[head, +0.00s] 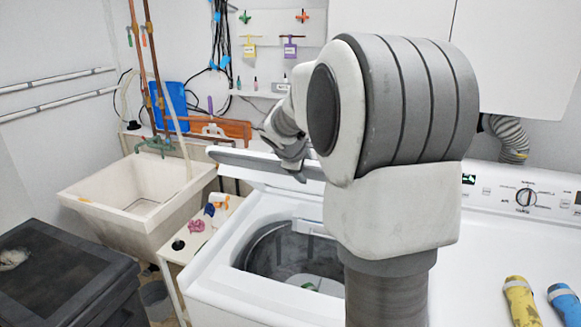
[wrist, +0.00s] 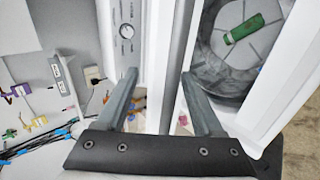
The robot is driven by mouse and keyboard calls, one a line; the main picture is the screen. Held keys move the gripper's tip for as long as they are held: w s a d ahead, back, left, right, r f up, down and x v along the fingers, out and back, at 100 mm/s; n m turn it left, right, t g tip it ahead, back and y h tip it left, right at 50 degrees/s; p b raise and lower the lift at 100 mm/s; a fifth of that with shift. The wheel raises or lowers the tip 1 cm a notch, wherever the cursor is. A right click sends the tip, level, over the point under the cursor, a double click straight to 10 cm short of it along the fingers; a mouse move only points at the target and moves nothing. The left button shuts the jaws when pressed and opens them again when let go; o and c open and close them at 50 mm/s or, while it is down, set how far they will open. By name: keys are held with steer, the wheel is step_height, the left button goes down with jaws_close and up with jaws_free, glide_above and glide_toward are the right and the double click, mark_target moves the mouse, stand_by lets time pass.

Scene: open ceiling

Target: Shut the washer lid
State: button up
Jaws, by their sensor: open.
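The white washer (head: 215,295) stands in the middle of the head view with its top opening uncovered. Its lid (head: 255,161) is raised at the back of the opening, seen nearly edge-on. My gripper (head: 292,160) is at the lid's upper edge, partly hidden by my arm. In the wrist view my gripper (wrist: 158,78) is open, and the lid (wrist: 172,65) shows as a narrow strip between the two fingers. I cannot tell whether either finger touches it. The drum (wrist: 225,65) shows to the right of the fingers, with a green item (wrist: 243,28) inside.
A control panel with a dial (head: 526,197) lies to the right. Yellow (head: 521,302) and blue (head: 565,303) rolled items rest on the right-hand white top. A beige sink (head: 140,195) and a dark cabinet (head: 65,265) stand left. A small side table (head: 185,250) holds small items.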

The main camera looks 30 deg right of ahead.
steer(key=shift+w+d+f, duration=0.2)
steer(key=shift+f, duration=0.05)
steer(key=shift+c, duration=0.3)
jaws_close()
stand_by(1.0)
